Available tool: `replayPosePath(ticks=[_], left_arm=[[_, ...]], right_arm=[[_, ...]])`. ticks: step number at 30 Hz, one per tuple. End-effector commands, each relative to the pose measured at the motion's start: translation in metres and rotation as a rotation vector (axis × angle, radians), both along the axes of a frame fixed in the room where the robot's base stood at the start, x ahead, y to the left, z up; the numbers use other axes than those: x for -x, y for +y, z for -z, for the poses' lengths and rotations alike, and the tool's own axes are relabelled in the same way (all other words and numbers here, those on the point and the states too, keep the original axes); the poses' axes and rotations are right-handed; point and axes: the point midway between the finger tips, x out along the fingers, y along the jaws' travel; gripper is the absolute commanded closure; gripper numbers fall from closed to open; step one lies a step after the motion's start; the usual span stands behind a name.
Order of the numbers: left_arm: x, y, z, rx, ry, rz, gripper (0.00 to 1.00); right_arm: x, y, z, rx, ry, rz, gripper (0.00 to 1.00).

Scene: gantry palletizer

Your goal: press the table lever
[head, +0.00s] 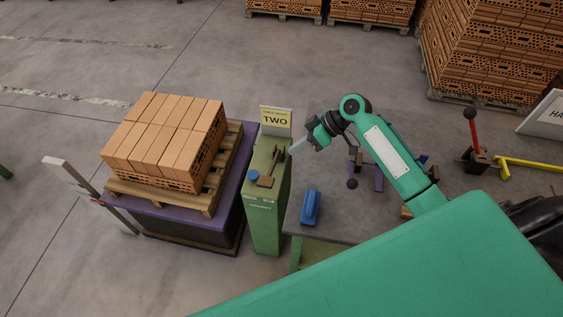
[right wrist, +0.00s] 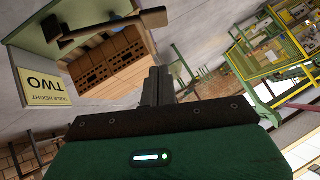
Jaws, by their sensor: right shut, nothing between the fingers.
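The table lever (head: 266,181) is a brown T-shaped handle on top of a green pedestal (head: 264,228), beside a blue knob (head: 253,174). The lever also shows in the right wrist view (right wrist: 105,30), at the upper left. A sign (head: 275,121) reading "TWO" stands behind it. My right gripper (head: 297,147) is shut and empty, just right of the pedestal's far end and apart from the lever's handle. In the right wrist view its closed fingers (right wrist: 157,86) point toward the pedestal side. My left gripper is not in view.
Left of the pedestal, a purple-topped lift table (head: 160,209) carries a pallet of bricks (head: 165,140). To the right is a grey worktable (head: 335,226) with a blue block (head: 311,207). A red-handled lever (head: 473,135) and brick stacks (head: 490,50) stand farther right.

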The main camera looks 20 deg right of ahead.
Motion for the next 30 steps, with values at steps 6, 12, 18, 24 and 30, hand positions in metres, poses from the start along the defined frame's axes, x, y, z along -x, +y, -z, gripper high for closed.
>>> replayPosePath(ticks=[6,12,18,24,30], left_arm=[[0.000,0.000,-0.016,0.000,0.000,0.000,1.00],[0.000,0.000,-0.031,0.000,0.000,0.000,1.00],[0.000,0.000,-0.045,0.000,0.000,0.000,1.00],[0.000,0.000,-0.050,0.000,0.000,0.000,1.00],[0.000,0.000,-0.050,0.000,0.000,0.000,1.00]], right_arm=[[-0.006,0.029,0.020,-0.005,0.003,-0.001,1.00],[-0.014,0.060,0.048,-0.003,0.005,0.000,1.00],[-0.010,0.074,0.077,-0.001,0.004,0.001,1.00],[-0.005,0.078,0.095,-0.001,0.002,0.001,1.00],[-0.004,0.078,0.099,0.000,0.000,0.000,1.00]])
